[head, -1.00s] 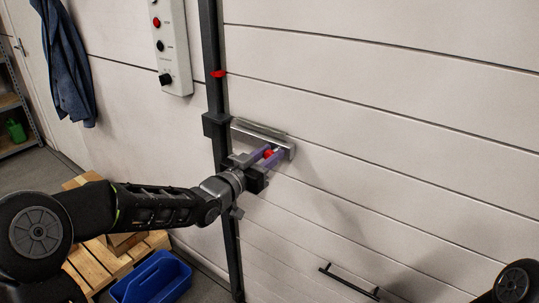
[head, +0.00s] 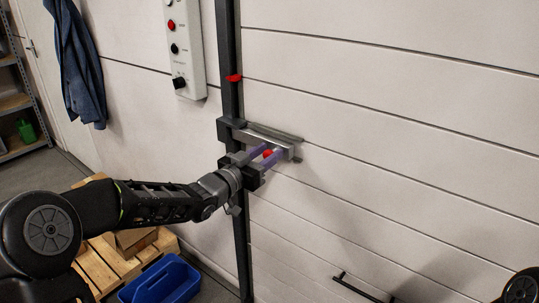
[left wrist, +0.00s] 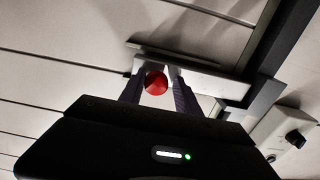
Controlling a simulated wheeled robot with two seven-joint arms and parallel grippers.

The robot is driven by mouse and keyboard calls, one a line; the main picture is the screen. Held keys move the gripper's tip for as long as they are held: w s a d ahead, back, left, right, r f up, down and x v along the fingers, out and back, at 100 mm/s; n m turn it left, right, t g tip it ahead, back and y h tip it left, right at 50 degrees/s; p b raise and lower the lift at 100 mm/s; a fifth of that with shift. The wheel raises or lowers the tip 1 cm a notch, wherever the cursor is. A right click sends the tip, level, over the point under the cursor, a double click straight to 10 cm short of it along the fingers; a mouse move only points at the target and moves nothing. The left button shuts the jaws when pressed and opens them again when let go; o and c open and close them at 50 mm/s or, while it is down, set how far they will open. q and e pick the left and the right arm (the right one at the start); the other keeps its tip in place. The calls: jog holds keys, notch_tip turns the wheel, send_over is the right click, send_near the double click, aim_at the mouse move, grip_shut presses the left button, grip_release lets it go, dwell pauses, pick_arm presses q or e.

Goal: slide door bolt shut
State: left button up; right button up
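The door bolt (head: 268,140) is a pale metal bar on the white door, in front of a thin back plate. Its left end meets the dark bracket (head: 231,129) on the black post; the left wrist view also shows the bar (left wrist: 212,82) reaching this bracket (left wrist: 238,91). The bolt's round red knob (head: 267,154) sits between the purple fingers of my left gripper (head: 265,156). In the left wrist view the knob (left wrist: 156,83) lies between both fingers, which look closed on it. How far the bar enters the bracket is hidden. My right gripper is out of view.
A red mark (head: 234,78) is on the post above the bracket. A control box (head: 185,50) hangs left of the post. A black handle (head: 362,288) is low on the door. A blue tote (head: 160,283) and a wooden pallet (head: 98,258) stand on the floor below my left arm.

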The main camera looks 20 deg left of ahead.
pick_arm(q)
jog(key=shift+o, duration=1.2)
jog(key=v, duration=0.8)
jog(key=shift+w, duration=0.1)
